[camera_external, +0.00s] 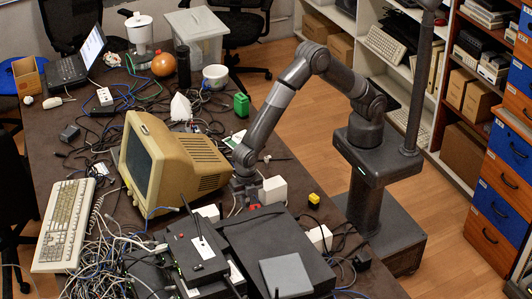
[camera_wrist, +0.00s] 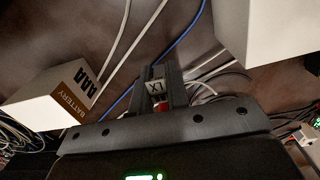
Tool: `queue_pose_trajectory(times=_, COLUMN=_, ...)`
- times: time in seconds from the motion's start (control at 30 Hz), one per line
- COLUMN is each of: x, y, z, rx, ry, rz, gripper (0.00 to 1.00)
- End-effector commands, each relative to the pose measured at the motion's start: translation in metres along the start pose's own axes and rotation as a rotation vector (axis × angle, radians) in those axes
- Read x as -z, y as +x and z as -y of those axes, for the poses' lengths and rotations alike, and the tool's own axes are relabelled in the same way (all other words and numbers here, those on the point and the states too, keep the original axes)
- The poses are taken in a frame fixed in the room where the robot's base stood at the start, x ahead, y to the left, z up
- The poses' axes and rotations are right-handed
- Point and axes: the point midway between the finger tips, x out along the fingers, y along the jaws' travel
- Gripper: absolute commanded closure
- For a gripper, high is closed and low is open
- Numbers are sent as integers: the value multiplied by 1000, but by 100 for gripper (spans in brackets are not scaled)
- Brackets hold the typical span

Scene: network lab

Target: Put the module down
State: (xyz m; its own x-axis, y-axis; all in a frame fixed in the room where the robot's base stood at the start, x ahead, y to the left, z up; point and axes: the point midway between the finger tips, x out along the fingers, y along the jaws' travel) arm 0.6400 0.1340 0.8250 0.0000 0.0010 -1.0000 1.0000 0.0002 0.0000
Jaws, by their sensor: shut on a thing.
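My gripper (camera_external: 247,196) is low over the cluttered table, to the right of the beige monitor. In the wrist view its two dark fingers (camera_wrist: 159,82) are shut on the module (camera_wrist: 157,88). The module is a small light-grey piece with a dark "1X"-like mark and a bit of red at its near end. In the external view only a small red spot shows by the fingertips, and the rest of the module is hidden. I cannot tell whether the module touches the tabletop (camera_wrist: 120,35).
A white box marked AAA BATTERY (camera_wrist: 50,95) stands left of the fingers and another white box (camera_wrist: 265,30) stands right. Cables run beneath. The beige monitor (camera_external: 172,162) is close on the left; dark flat network boxes (camera_external: 275,250) lie in front.

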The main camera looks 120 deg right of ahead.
Motion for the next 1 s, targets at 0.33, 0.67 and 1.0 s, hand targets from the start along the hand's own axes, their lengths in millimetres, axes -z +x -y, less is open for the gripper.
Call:
queue_pose_trajectory(times=0.33, x=0, y=39, z=0, rx=1, ry=-1, rz=1, gripper=100)
queue_pose_trajectory(times=0.67, x=0, y=42, z=0, rx=1, ry=0, rz=0, gripper=100)
queue_pose_trajectory(times=1.0, x=0, y=42, z=0, rx=1, ry=0, rz=0, gripper=64)
